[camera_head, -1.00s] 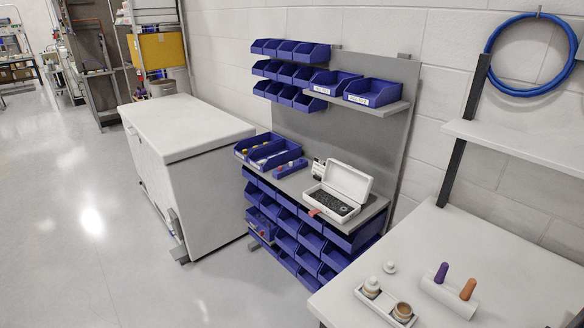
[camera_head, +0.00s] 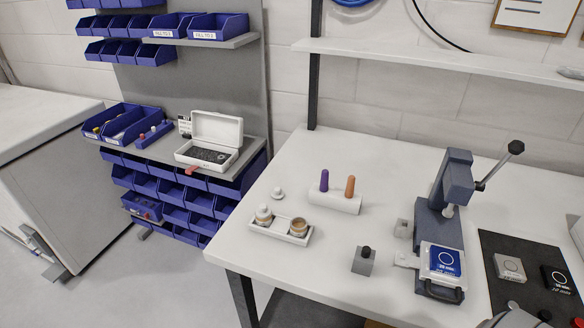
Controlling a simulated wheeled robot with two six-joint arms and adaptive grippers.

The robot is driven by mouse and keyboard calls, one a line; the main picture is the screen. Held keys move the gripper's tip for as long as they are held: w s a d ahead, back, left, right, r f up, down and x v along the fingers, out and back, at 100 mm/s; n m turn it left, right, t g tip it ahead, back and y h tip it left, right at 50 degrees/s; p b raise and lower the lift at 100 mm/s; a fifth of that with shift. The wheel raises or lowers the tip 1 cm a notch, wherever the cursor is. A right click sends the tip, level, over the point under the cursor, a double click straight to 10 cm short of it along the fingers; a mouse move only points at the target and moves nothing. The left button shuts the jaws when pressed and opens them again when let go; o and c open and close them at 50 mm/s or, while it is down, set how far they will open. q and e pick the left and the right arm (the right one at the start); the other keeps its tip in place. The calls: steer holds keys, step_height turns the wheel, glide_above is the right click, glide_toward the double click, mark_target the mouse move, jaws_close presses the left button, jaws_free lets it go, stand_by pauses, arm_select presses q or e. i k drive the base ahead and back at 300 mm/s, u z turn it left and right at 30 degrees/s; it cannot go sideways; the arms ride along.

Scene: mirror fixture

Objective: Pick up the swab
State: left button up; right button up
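No thing in view is plainly marked as the swab. Two upright handles, one purple (camera_head: 324,181) and one orange (camera_head: 350,187), stand in a white holder block (camera_head: 334,203) on the white table; they may be swabs, but their lower ends are hidden in the block. A white tray (camera_head: 262,232) left of the block holds a white-topped jar (camera_head: 264,214) and an open brown jar (camera_head: 299,227). A small white lid-like piece (camera_head: 278,194) lies behind the tray.
A dark blue lever press (camera_head: 446,215) stands on the table at right, with a blue-labelled box (camera_head: 442,262) before it. A grey block with a black knob (camera_head: 363,261) stands in front. A black mat (camera_head: 500,248) lies at right. A shelf (camera_head: 440,62) overhangs the back.

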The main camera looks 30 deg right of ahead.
mark_target(324, 177)
steer(key=z, duration=1.2)
